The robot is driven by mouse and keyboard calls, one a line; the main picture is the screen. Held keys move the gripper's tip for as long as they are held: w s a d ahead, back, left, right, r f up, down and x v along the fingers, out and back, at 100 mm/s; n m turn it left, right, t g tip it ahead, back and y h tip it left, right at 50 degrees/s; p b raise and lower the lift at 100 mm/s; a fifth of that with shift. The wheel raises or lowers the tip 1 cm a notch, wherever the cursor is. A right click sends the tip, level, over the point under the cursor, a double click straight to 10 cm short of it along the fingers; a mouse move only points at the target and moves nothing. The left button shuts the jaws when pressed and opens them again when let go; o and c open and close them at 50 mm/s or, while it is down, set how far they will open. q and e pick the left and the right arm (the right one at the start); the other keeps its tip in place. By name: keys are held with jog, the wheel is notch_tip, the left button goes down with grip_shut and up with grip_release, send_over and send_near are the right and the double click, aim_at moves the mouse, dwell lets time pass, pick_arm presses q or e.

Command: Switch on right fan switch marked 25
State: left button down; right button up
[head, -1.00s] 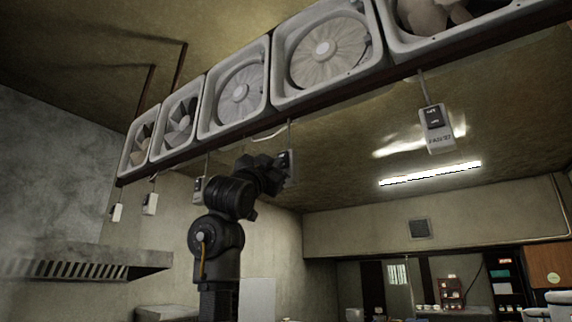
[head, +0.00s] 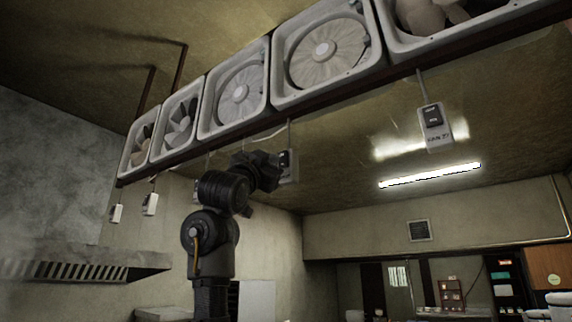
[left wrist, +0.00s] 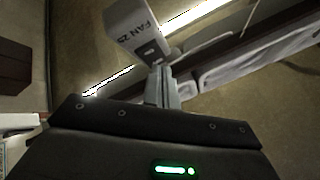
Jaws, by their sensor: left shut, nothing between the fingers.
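A pale switch box on a cord (head: 289,167) hangs below the row of fans, just right of my left gripper (head: 276,168). In the left wrist view the box (left wrist: 130,22) shows its side with the letters FAN and a number that looks like 25, seen tilted. Its dark rocker switch (left wrist: 149,53) faces my left gripper (left wrist: 161,72). The fingers are shut with nothing between them, and their tips are at or very near the rocker. I cannot tell whether they touch it or which way the rocker is set. My right gripper is in no view.
Another switch box (head: 435,128) with a partly legible label hangs to the right, and two smaller ones (head: 150,204) (head: 116,213) hang at the left. The fan row (head: 330,50) runs overhead. A lit tube lamp (head: 430,175) is on the ceiling behind.

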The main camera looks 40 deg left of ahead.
pick_arm(q)
jog(key=s, duration=0.1)
jog(key=s+b, duration=0.1)
jog(key=s, duration=0.1)
jog(key=s+b, duration=0.1)
jog(key=s, duration=0.1)
jog(key=shift+r, duration=0.3)
dwell(0.4)
